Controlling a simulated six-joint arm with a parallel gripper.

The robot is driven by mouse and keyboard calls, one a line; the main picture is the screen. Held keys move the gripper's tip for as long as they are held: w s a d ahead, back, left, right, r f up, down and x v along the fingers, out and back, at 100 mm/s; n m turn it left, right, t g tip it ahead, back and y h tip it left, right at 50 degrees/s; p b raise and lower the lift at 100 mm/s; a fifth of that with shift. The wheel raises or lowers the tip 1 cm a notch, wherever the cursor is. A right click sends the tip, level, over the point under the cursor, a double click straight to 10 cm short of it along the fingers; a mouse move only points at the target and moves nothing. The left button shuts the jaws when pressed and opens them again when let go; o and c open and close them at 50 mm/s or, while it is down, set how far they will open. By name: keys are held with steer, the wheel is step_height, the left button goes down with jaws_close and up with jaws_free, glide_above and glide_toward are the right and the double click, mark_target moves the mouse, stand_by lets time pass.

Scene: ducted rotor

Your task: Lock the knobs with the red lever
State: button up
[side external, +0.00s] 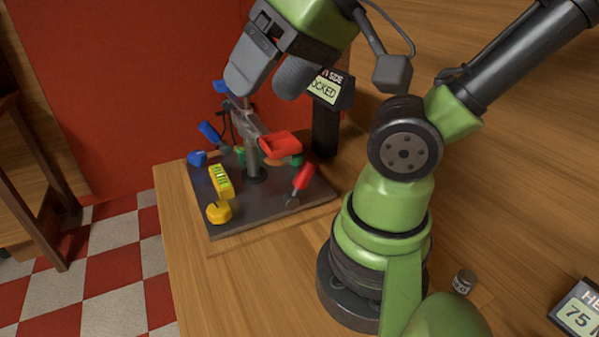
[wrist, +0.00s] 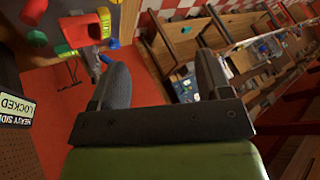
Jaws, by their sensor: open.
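A red lever (side external: 303,178) with a dark round pivot rises tilted from the front right of a dark plate (side external: 265,218). A yellow knob (side external: 218,212) and a blue knob (side external: 197,158) sit along the plate's left side. A grey post in the middle carries a rotor with a red tray-like end (side external: 281,143) and a blue tip (side external: 222,87). My gripper (side external: 262,75) is open and empty above the rotor, apart from the red lever. In the wrist view its fingers (wrist: 165,85) are spread, with the coloured parts at upper left.
A display sign (side external: 328,89) reading "LOCKED" stands behind the plate on a dark post. A yellow labelled block (side external: 221,181) and a blue handle (side external: 208,132) stand on the plate. A small jar (side external: 464,281) and another display (side external: 578,315) lie to the right.

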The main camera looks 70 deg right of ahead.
steer(key=shift+c, duration=0.2)
steer(key=shift+c, duration=1.3)
steer(key=w+d+f+n+g+h, duration=0.2)
steer(key=w+f+n+g+h, duration=0.1)
steer(key=w+f+n+g, duration=0.15)
steer(key=n+g+h, duration=0.7)
steer(key=n+h, duration=0.4)
steer(key=h, duration=0.5)
glide_toward(302, 175)
steer(key=d, duration=0.2)
steer(key=x, duration=0.9)
steer(key=shift+s+d, duration=0.2)
steer(key=shift+s, duration=0.1)
